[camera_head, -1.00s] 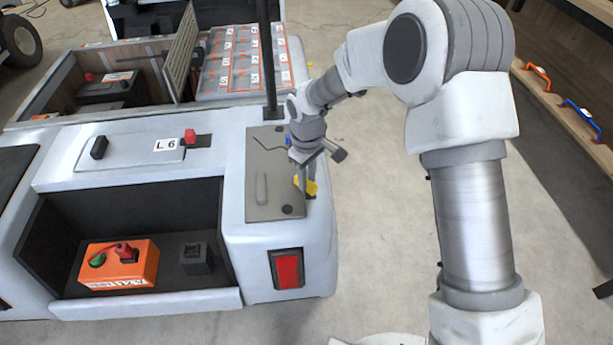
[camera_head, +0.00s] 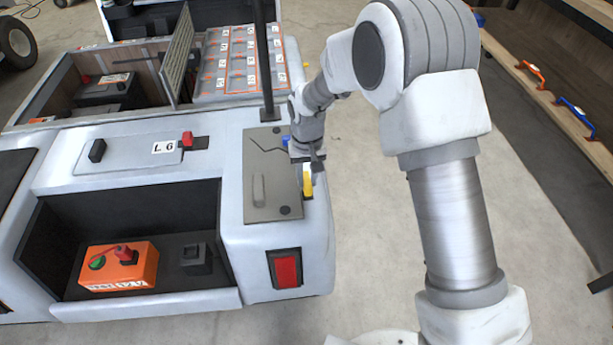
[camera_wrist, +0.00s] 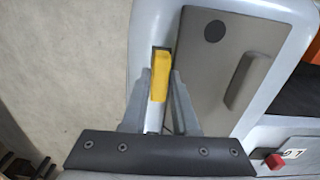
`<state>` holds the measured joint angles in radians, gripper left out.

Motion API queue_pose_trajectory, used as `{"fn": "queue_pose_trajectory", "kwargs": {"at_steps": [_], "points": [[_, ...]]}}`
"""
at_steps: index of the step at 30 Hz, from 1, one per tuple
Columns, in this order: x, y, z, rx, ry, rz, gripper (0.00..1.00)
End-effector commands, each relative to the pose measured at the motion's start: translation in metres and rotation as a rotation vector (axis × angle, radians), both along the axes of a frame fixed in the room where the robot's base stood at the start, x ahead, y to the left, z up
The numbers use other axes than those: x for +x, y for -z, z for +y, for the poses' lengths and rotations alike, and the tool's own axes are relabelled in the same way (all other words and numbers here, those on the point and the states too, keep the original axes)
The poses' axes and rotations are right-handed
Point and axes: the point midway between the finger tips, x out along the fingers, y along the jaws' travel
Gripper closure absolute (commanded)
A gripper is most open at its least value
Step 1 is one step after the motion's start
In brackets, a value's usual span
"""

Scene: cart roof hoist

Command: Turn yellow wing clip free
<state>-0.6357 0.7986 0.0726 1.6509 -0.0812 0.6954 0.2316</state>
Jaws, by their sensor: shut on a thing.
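The yellow wing clip (camera_head: 308,184) sits at the right edge of the grey cover plate (camera_head: 262,212) on the cart's corner. It points lengthwise along that edge. My gripper (camera_head: 308,168) is above it, shut on the clip. In the wrist view, the yellow clip (camera_wrist: 160,78) stands between the two grey fingers (camera_wrist: 159,95), beside the plate (camera_wrist: 208,75). The fingers hide part of its base. A small blue part (camera_head: 286,141) shows at the plate's far right corner, partly hidden by my wrist.
A black post (camera_head: 267,60) rises just behind the plate. A raised handle (camera_head: 259,190) stands on the plate. An orange box (camera_head: 118,268) lies in the open bay at left. Bare floor (camera_head: 370,190) is free to the right of the cart.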

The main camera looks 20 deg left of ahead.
Motion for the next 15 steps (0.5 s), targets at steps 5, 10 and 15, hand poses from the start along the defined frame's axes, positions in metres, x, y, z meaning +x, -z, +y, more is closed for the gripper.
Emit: {"fn": "queue_pose_trajectory", "kwargs": {"at_steps": [5, 10, 15], "points": [[0.0006, -0.0007, 0.0006, 0.002, 0.025, -0.002, 1.0], [0.0006, -0.0006, 0.0005, 0.002, 0.032, -0.002, 1.0], [0.0007, -0.0006, 0.0004, 0.002, 0.032, -0.002, 1.0]]}}
